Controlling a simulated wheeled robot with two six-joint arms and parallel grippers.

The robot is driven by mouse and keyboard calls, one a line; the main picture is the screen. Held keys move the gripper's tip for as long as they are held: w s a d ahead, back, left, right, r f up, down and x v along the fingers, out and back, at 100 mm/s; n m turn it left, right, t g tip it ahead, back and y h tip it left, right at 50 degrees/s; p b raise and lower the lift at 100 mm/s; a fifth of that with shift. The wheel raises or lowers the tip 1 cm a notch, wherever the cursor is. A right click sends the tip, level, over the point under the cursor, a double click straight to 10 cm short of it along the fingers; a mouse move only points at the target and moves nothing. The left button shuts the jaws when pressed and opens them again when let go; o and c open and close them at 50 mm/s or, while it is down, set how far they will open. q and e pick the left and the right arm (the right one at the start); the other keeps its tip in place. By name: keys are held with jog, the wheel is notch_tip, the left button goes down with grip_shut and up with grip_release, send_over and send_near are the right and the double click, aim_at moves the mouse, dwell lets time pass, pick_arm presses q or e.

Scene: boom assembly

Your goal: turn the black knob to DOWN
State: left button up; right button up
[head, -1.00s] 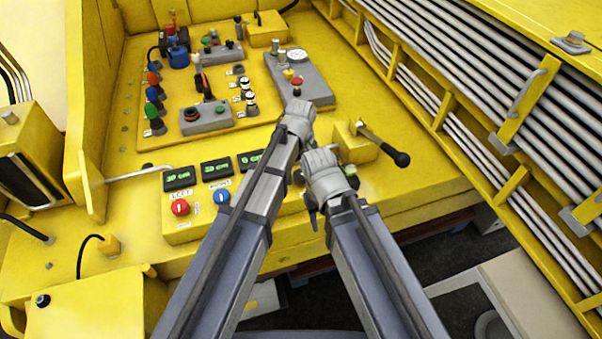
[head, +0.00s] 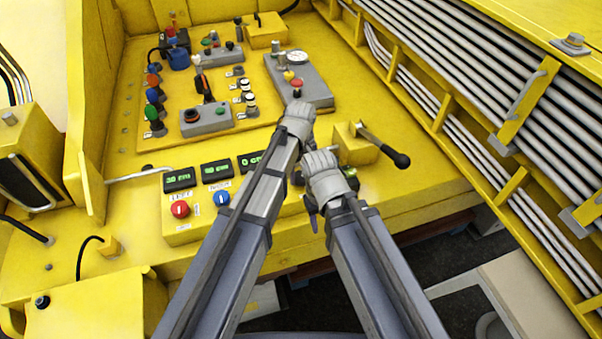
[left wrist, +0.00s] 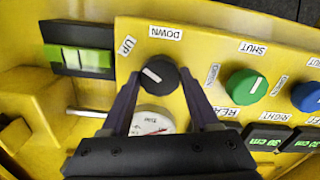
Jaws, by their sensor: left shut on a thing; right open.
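The black knob (left wrist: 158,76) sits on the yellow panel in the left wrist view, with a white mark pointing up and left, nearer the UP label (left wrist: 127,47) than the DOWN label (left wrist: 166,33). My left gripper (left wrist: 160,82) has its two dark fingers on either side of the knob, shut on it.
A green knob (left wrist: 247,86) and a blue knob (left wrist: 307,97) lie right of the black knob in the left wrist view. A round gauge (left wrist: 152,121) is close below it. In the head view a black-handled lever (head: 400,160) sticks out right of my grippers.

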aim_at(301, 175)
pick_arm(q)
jog(key=m, duration=1.1)
dwell(0.3)
jog(key=shift+m, duration=0.4)
jog(key=o, duration=1.4)
jog(key=shift+c, duration=0.2)
notch_tip(301, 175, up, 8)
jog(key=p, duration=0.8)
